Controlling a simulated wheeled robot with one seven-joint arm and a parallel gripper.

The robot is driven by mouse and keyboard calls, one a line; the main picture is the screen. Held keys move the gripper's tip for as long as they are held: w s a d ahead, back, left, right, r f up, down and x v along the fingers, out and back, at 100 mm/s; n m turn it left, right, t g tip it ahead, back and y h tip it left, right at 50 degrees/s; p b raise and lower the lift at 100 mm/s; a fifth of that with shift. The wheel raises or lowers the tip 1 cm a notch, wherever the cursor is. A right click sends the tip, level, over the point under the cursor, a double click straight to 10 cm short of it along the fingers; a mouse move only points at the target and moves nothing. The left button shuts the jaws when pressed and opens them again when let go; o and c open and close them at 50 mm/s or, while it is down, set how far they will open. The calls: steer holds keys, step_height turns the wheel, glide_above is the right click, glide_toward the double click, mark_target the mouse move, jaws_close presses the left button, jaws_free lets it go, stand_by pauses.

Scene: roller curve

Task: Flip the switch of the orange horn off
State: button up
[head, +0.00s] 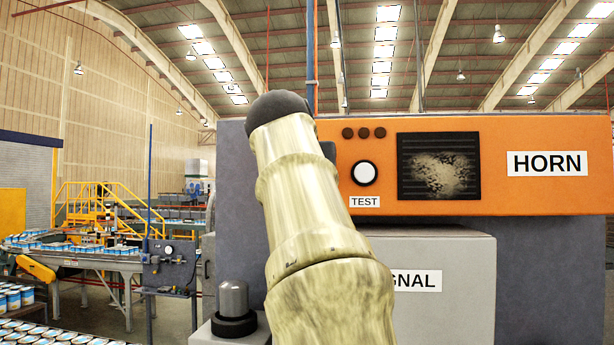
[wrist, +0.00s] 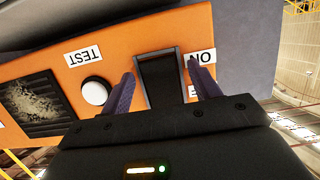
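The orange horn (head: 445,195) is a long orange panel with a HORN label on a grey housing. It also shows upside down in the wrist view (wrist: 115,65). Its switch (wrist: 160,72) is a black rocker in a dark frame, seen in the wrist view; my arm hides it in the head view. An ON label (wrist: 203,57) sits beside it, partly covered by a finger. Another label beside it is mostly hidden. My gripper (wrist: 161,67) is open, with one purple finger on each side of the switch. I cannot tell whether the fingers touch the panel or which way the rocker is tilted.
A white TEST button (head: 365,173) and a dark speaker grille (head: 438,166) are on the same panel. A grey SIGNAL box (head: 450,305) juts out below. Conveyors with cans (head: 75,258) lie farther left.

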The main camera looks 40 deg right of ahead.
steer(key=b+v, duration=0.1)
steer(key=v, duration=1.6)
steer(key=shift+s+a, duration=0.2)
steer(key=shift+w, duration=0.1)
